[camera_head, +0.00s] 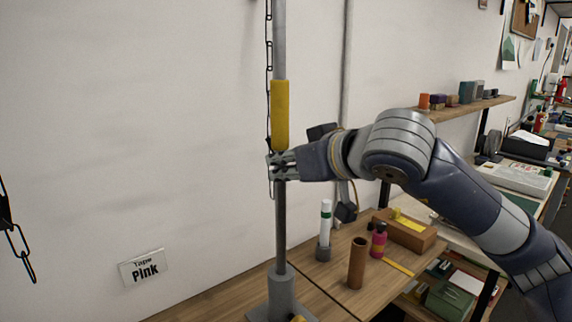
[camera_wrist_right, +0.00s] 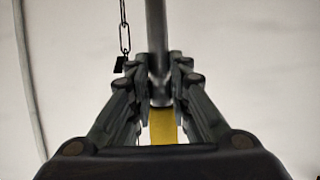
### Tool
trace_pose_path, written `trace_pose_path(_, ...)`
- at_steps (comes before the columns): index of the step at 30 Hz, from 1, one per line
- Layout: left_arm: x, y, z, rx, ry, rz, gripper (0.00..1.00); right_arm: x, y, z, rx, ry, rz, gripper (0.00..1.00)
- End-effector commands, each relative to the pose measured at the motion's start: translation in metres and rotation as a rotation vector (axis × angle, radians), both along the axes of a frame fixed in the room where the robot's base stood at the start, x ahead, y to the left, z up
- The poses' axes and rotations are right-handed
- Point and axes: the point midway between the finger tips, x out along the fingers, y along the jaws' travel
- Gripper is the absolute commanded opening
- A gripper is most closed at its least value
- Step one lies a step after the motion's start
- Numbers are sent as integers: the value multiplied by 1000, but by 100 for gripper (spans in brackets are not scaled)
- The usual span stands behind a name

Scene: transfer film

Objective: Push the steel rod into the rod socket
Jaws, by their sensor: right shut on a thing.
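The steel rod (camera_head: 280,225) stands upright, a long grey bar with a yellow sleeve (camera_head: 280,115) above my gripper. Its lower end meets the top of the grey rod socket (camera_head: 283,289) on the wooden bench; how deep it sits inside cannot be seen. My right gripper (camera_head: 282,165) is shut on the rod just below the yellow sleeve. In the right wrist view the right gripper (camera_wrist_right: 161,85) has its fingers on both sides of the grey rod (camera_wrist_right: 156,35), with the yellow sleeve (camera_wrist_right: 163,127) below. My left gripper is not in view.
A chain (camera_head: 269,50) hangs close beside the rod. Right of the socket stand a white-and-green tube (camera_head: 325,225), a brown cylinder (camera_head: 357,264), a pink bottle (camera_head: 378,241) and a brown box (camera_head: 405,232). A "Tape Pink" sign (camera_head: 143,268) is on the wall at left.

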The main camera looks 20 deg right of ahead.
Motion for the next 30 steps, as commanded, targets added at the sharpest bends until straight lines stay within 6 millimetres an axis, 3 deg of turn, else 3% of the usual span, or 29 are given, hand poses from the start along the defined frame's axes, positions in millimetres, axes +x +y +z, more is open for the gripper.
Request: trace_pose_path(30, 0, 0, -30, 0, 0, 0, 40, 0, 0, -29, 1, -5, 0, 0)
